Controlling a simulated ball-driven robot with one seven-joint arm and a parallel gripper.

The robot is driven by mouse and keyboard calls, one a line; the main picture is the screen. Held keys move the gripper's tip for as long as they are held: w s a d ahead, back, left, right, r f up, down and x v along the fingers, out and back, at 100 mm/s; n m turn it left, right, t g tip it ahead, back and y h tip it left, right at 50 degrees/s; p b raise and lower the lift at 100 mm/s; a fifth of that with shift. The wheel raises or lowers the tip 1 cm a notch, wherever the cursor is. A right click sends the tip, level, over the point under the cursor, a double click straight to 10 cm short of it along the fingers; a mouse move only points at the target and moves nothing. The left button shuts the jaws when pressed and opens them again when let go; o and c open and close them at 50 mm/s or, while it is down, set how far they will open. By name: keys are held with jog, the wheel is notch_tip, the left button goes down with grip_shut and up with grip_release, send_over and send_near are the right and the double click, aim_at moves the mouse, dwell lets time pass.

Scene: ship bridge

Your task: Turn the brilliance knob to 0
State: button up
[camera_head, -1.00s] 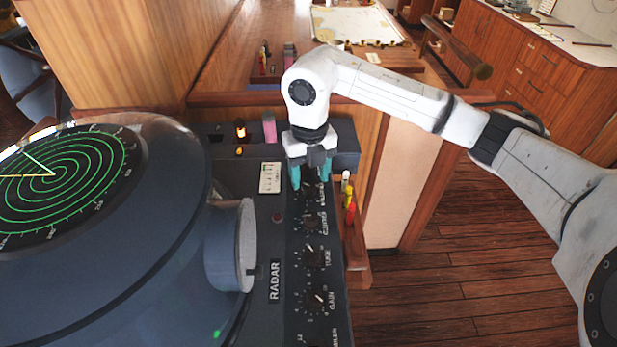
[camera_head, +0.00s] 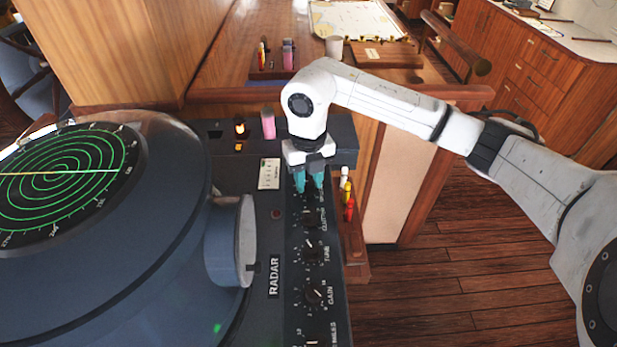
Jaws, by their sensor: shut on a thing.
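The black radar panel (camera_head: 274,315) has a column of black knobs with white pointers, labelled clutter (camera_head: 312,219), tune (camera_head: 310,251) and gain (camera_head: 315,293). Above clutter is the top knob (camera_head: 309,188), taken as the brilliance knob. My gripper (camera_head: 309,186) points down over it, its teal fingers shut on the knob's sides. The fingers and wrist hide most of this knob, its label and its scale, so its pointer setting cannot be read.
The round radar display (camera_head: 60,185) and its blue-grey housing fill the left. Coloured markers (camera_head: 347,195) stand close right of the panel. A pink eraser-like block (camera_head: 268,124) stands behind on the console. Open wooden floor lies at right.

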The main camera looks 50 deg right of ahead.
jog(key=shift+c, duration=1.4)
jog(key=shift+b, duration=0.3)
